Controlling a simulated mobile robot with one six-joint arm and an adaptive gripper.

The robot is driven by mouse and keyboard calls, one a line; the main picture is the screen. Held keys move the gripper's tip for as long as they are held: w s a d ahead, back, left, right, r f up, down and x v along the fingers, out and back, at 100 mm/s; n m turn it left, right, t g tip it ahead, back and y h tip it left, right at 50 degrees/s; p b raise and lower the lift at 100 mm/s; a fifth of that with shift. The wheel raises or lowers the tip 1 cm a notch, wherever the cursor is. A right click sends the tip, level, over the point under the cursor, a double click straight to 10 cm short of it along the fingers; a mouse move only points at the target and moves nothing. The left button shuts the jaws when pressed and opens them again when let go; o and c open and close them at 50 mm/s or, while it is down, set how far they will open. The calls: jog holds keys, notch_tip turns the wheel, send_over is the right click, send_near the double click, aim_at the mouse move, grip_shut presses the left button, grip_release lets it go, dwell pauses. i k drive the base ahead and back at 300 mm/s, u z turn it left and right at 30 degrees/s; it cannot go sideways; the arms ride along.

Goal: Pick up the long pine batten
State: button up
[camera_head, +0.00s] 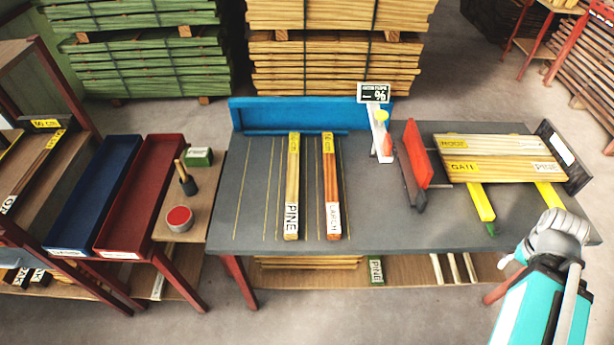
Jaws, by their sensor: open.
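A pale batten (293,178) with a white PINE label at its near end and a yellow label at its far end lies lengthwise on the grey bench top (232,238). A redder batten (330,178), its label reading like LARCH, lies parallel to its right with a narrow gap between. My gripper (553,232) is at the lower right, by the bench's right front edge, well away from both battens. It is open and empty; its fingertips are hard to make out.
A blue upright board (300,115) lines the bench's back. A red-faced block (417,155), a labelled plank panel (500,146) and yellow strips (481,202) occupy the right side. Blue (95,190) and red (142,190) trays stand left. The bench left of the pale batten is clear.

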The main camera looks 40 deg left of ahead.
aim_at(290, 232)
jog(key=z, duration=0.4)
jog(key=k, duration=1.25)
jog(key=u, duration=1.15)
jog(key=i, duration=0.8)
jog(key=u, duration=0.05)
